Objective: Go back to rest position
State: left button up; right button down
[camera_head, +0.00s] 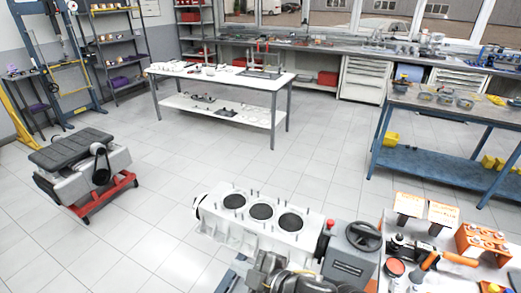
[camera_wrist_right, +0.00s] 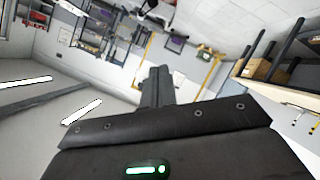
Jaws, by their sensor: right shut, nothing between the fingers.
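My right gripper (camera_wrist_right: 157,78) is shut and empty in the right wrist view, its dark fingers together and pointing away from the camera. In the head view my right arm and gripper (camera_head: 272,268) show as dark grey parts at the bottom centre, in front of the engine block (camera_head: 262,221). From there I cannot make out the fingertips clearly. The block is pale, with several studs and three dark round bores on its top. My left gripper is not in view.
A grey machine with a black handwheel (camera_head: 364,236) stands right of the block. A table at bottom right holds orange blocks (camera_head: 482,243) and tools. A white table (camera_head: 222,76) stands further back. A covered engine on a red stand (camera_head: 105,197) is at left. Tiled floor between is clear.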

jog(key=s+d+f+m+h, duration=0.3)
jog(key=d+f+m, duration=0.1)
jog(key=d, duration=0.3)
jog(key=s+d+f+m+g+h, duration=0.1)
jog(key=s+d+f+m+h, duration=0.15)
jog(key=d+f+m, duration=0.35)
jog(key=s+d+f+m+h, duration=0.2)
jog(key=d+m+h, duration=0.1)
jog(key=d, duration=0.5)
jog(key=s+d+f+m+g+h, duration=0.2)
jog(key=s+d+f+m+g, duration=0.15)
jog(key=s+d, duration=0.5)
notch_tip(320, 180, down, 30)
jog(key=s+g+b, duration=0.1)
jog(key=s+b, duration=0.2)
jog(key=s+d+f+g+b, duration=0.1)
jog(key=s+d+f+b, duration=0.1)
jog(key=s+f, duration=1.4)
notch_tip(320, 180, down, 3)
jog(key=shift+d+r+b, duration=0.2)
jog(key=shift+b, duration=0.2)
jog(key=shift+g, duration=0.25)
